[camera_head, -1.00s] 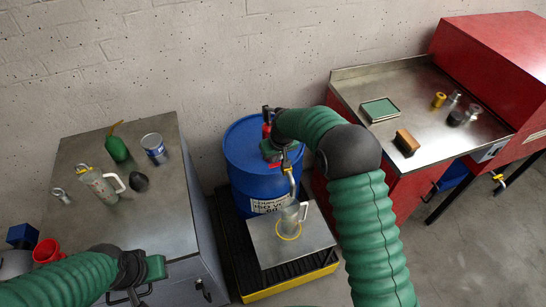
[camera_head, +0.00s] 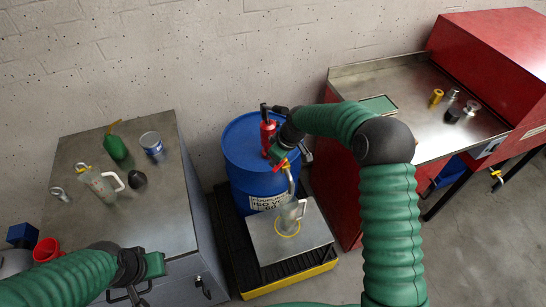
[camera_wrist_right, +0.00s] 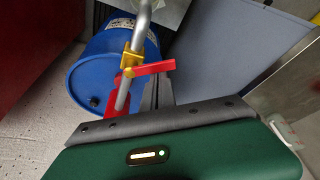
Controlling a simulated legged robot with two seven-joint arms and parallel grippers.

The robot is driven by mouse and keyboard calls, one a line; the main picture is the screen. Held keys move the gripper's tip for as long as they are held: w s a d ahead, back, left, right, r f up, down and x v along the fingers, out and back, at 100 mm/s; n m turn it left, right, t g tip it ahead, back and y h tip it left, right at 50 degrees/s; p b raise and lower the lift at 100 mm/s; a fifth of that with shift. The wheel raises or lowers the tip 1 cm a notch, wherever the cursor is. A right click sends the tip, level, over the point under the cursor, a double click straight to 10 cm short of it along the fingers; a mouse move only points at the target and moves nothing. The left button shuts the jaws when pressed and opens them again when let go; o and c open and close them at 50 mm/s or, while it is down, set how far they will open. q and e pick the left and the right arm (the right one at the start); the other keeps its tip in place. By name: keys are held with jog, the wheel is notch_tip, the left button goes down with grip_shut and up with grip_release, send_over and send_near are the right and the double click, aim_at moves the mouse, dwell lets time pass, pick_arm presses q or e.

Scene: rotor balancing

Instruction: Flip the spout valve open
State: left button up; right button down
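The spout valve has a yellow body (camera_wrist_right: 131,61) and a flat red lever (camera_wrist_right: 148,69) on the grey spout pipe (camera_wrist_right: 123,92). In the head view the spout (camera_head: 290,182) hangs from the red pump (camera_head: 268,133) on the blue drum (camera_head: 246,165), above a clear jug (camera_head: 288,219). The lever lies across the pipe in the wrist view. My right gripper (camera_wrist_right: 157,88) has its grey fingers close together beside the pipe, tips at the lever; contact is unclear. My left gripper (camera_head: 130,290) is low at the left cabinet's front; its fingers are unclear.
A metal plate (camera_head: 262,245) lies over the yellow-edged pallet. The red bench (camera_head: 430,85) stands right, with small parts on top.

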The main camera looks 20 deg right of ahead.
aim_at(282, 165)
jog(key=n, duration=0.2)
jog(key=s+n+y, duration=0.1)
jog(key=shift+d+n+g+p, duration=0.3)
jog(key=shift+n+g+p, duration=0.1)
jog(key=n, duration=0.2)
jog(key=s+d+n+g, duration=0.1)
jog(key=n, duration=0.1)
jog(key=shift+s+y, duration=0.15)
jog(key=shift+y, duration=0.15)
jog(key=shift+s, duration=0.1)
jog(key=shift+s+a+p, duration=0.2)
jog(key=shift+s+p, duration=0.2)
jog(key=shift+s, duration=0.3)
